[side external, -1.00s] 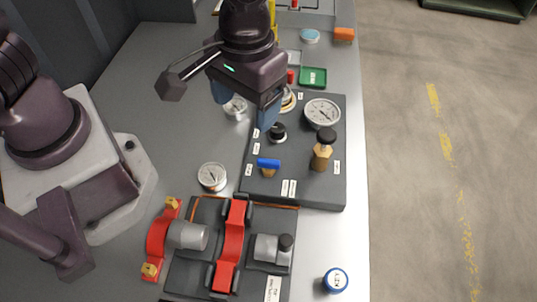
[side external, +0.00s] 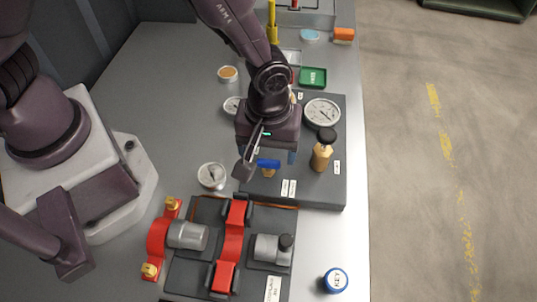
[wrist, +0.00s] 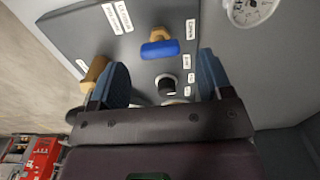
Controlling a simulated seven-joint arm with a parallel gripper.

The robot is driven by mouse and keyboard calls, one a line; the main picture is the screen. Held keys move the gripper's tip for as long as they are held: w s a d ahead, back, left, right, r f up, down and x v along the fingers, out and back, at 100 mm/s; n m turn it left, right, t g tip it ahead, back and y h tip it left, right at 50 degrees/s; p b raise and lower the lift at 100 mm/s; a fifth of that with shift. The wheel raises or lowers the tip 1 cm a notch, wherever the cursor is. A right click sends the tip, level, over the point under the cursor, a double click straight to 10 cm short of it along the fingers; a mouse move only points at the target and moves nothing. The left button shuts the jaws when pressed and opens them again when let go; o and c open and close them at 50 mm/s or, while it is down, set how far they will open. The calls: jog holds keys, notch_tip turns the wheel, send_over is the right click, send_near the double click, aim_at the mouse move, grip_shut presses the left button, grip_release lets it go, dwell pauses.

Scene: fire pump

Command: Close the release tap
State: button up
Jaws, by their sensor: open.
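A dark panel block (side external: 328,188) carries several valves. A small tap with a blue handle on a brass body (side external: 268,164) is near the panel's front left; it shows in the wrist view (wrist: 160,49) beyond and between my fingertips. A brass valve with a black cap (side external: 322,153) stands to its right. A black knob (wrist: 166,84) shows between my fingers in the wrist view; my gripper hides it in the side view. Panel labels are too small to read surely. My gripper (side external: 268,154) is open and empty above the panel, just behind the blue handle.
A large gauge (side external: 322,112) is at the panel's back right. A loose gauge (side external: 211,176) lies left of the panel. A red clamp-like fixture (side external: 234,240) is in front. A blue-lidded round item marked KEY (side external: 336,280) sits front right. A green tray (side external: 313,76) is behind.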

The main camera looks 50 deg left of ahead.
aim_at(269, 164)
jog(key=shift+f, duration=1.45)
jog(key=shift+c, duration=0.4)
jog(key=c, duration=0.8)
jog(key=shift+c, duration=0.2)
